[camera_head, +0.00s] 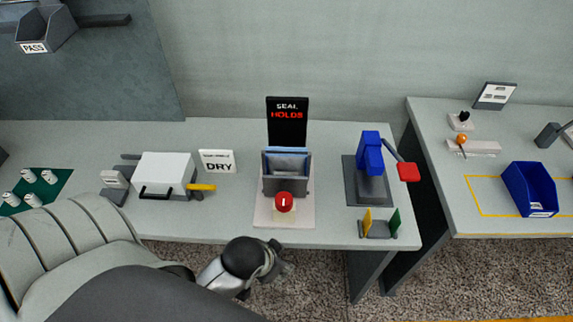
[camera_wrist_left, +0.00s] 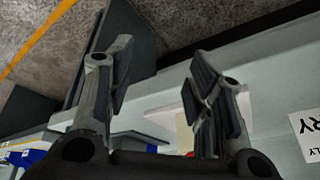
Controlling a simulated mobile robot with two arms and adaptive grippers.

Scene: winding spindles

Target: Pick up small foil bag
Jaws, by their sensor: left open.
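I cannot make out a small foil bag for certain in either view. A grey upright holder (camera_head: 287,185) stands on a pale base plate behind a red button (camera_head: 284,202), and what is inside it is unclear. My left gripper (camera_head: 279,266) is in front of the table's front edge, below the base plate in the head view. In the left wrist view its two fingers (camera_wrist_left: 163,65) are spread apart with nothing between them. My right gripper is not in view.
A black sign reading "SEAL HOLDS" (camera_head: 287,122) stands behind the holder. A white box with a handle (camera_head: 166,172) is left, a blue press with a red-ended lever (camera_head: 370,153) right. Several white spools sit on a green mat (camera_head: 60,180). A blue bin (camera_head: 530,188) stands on the right table.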

